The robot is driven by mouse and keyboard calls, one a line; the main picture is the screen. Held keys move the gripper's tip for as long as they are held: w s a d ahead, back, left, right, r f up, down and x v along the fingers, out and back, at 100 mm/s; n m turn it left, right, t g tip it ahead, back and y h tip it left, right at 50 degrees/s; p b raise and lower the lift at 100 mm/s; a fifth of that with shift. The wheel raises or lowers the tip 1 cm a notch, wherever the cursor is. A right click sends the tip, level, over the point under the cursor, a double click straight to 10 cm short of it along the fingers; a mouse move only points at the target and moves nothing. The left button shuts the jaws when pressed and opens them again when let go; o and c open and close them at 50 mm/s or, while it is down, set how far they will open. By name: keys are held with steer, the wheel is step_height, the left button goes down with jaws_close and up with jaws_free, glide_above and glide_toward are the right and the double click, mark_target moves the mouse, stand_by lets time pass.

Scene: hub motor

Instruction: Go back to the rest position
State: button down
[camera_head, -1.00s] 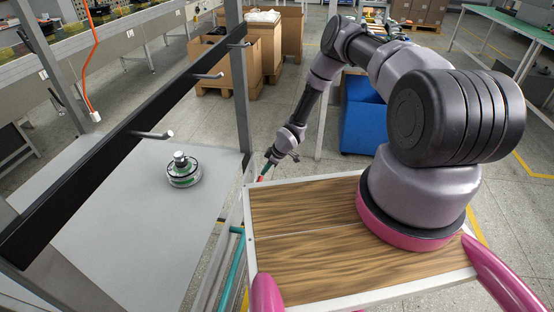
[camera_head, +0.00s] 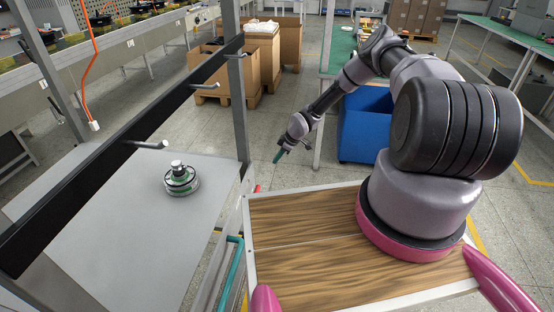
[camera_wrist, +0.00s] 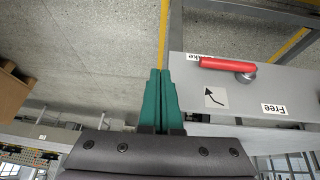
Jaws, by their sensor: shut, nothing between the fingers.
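My gripper (camera_head: 279,156) is at the end of my arm in the head view, above the floor beyond the far edge of the wooden top. In the wrist view its two green fingers (camera_wrist: 160,100) are pressed together with nothing between them. The hub motor (camera_head: 181,179), a round silver and black part with a green band, stands on the grey table (camera_head: 130,215) at the left, well apart from my gripper.
A red handle (camera_wrist: 228,64) on a grey labelled plate (camera_wrist: 245,95) is close to the fingers in the wrist view. A black rail (camera_head: 125,145) with hooks crosses above the table. A blue bin (camera_head: 365,125) stands behind the arm, with cardboard boxes (camera_head: 262,60) farther back.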

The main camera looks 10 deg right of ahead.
steer(key=s+d+r+m+h, duration=0.1)
steer(key=d+r+m+h, duration=0.15)
steer(key=r, duration=1.25)
steer(key=s+d+r+m+t+h, duration=0.15)
steer(key=d+r, duration=0.25)
steer(key=r, duration=1)
steer(key=s+d+r+m+h, duration=0.1)
steer(key=d+r+m, duration=0.2)
steer(key=r, duration=1.2)
steer(key=s+d+r+m+t, duration=0.1)
steer(key=s+r+m, duration=0.5)
steer(key=s+r, duration=1.15)
steer(key=s+r+m+t+y, duration=0.1)
steer(key=s+r+m, duration=0.1)
steer(key=s, duration=0.6)
steer(key=s+a+r+m+t+y, duration=0.1)
steer(key=s+r+m, duration=0.2)
steer(key=s, duration=0.5)
steer(key=shift+s+a, duration=0.2)
steer(key=shift+a, duration=0.1)
steer(key=shift+w+r, duration=0.1)
steer(key=shift+w, duration=0.05)
